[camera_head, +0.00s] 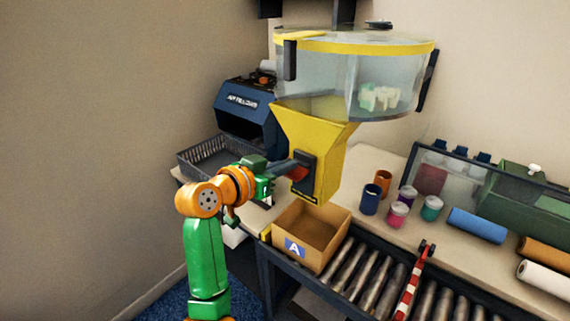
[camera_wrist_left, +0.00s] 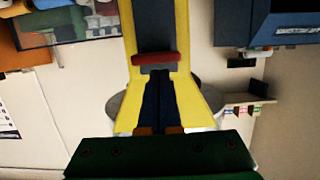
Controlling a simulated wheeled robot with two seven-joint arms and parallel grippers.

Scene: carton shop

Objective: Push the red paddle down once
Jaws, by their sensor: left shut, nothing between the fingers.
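The red paddle (camera_head: 299,174) sits on the dark plate at the front of the yellow chute (camera_head: 329,165). In the left wrist view the red paddle (camera_wrist_left: 153,58) is a short red bar across the chute. My left gripper (camera_head: 298,161) is shut and empty, with its fingertips at the paddle and partly covering it. In the left wrist view the closed fingers (camera_wrist_left: 158,75) end right beside the red bar. I cannot tell whether they touch it. My right gripper is not in view.
A clear hopper (camera_head: 340,80) with a few pale pieces tops the chute. An open carton (camera_head: 340,262) marked A stands below it and looks empty. A roller conveyor (camera_head: 368,285) with a red-and-white bar (camera_head: 410,290) runs right.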

